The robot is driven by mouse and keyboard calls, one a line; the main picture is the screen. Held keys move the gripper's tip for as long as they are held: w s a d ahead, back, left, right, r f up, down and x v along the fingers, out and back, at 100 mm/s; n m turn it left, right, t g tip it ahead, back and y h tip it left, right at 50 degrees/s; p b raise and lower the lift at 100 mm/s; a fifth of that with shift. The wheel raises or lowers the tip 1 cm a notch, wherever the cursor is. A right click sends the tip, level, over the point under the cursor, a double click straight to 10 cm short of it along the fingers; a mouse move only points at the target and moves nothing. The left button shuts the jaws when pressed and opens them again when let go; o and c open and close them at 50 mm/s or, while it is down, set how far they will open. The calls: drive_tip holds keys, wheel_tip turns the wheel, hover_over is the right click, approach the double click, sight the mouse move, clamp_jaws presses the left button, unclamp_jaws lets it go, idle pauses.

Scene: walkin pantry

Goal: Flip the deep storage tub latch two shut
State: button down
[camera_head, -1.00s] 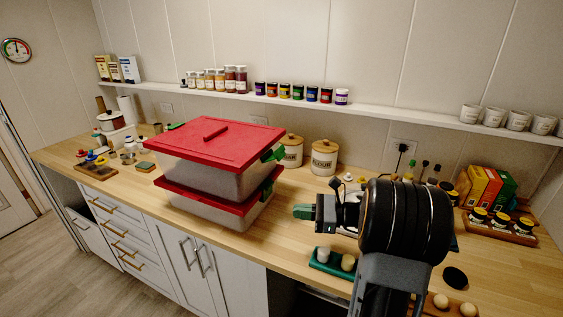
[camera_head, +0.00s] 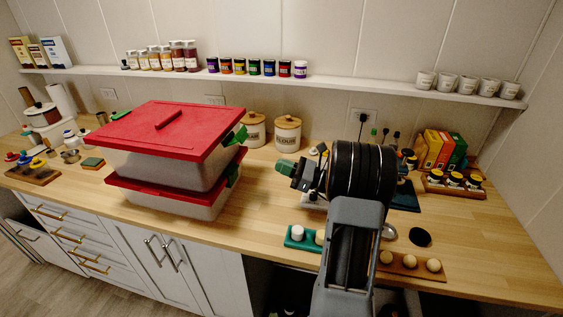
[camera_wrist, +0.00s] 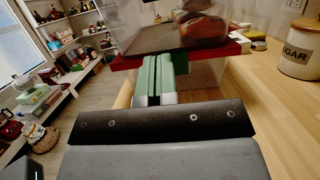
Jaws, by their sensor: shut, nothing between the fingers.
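Two clear storage tubs with red lids stand stacked on the counter, the upper tub (camera_head: 160,167) on the lower tub (camera_head: 170,202). A green latch (camera_head: 237,138) sticks out at the upper tub's right end. Another green latch (camera_head: 232,173) is at the lower tub's right end. My gripper (camera_head: 284,168) is right of the tubs, apart from them, its green fingers pointing left. In the wrist view the fingers (camera_wrist: 160,72) are shut together and empty. They point at the lower red lid (camera_wrist: 130,61), and a dark green latch (camera_wrist: 182,62) shows partly behind them.
Sugar and flour canisters (camera_head: 287,133) stand behind my gripper near the wall. A green tray (camera_head: 298,238) with egg-like items is in front of it. Spice boxes and jars (camera_head: 454,180) are at the right. Bare counter (camera_head: 245,215) lies between the tubs and my gripper.

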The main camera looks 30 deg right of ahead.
sight(244, 141)
drive_tip(key=w+a+r+p, duration=0.2)
drive_tip(key=w+a+r, duration=0.3)
drive_tip(key=w+a, duration=0.1)
drive_tip(key=shift+w+r+p, duration=0.15)
drive_tip(key=shift+r+p, duration=0.15)
drive_tip(key=shift+p, duration=0.1)
drive_tip(key=shift+a+r, duration=0.1)
drive_tip(key=shift+a, duration=0.05)
drive_tip(key=shift+r+g+h+p, duration=0.2)
drive_tip(key=shift+g+h+p, duration=0.1)
drive_tip(key=shift+p, duration=0.35)
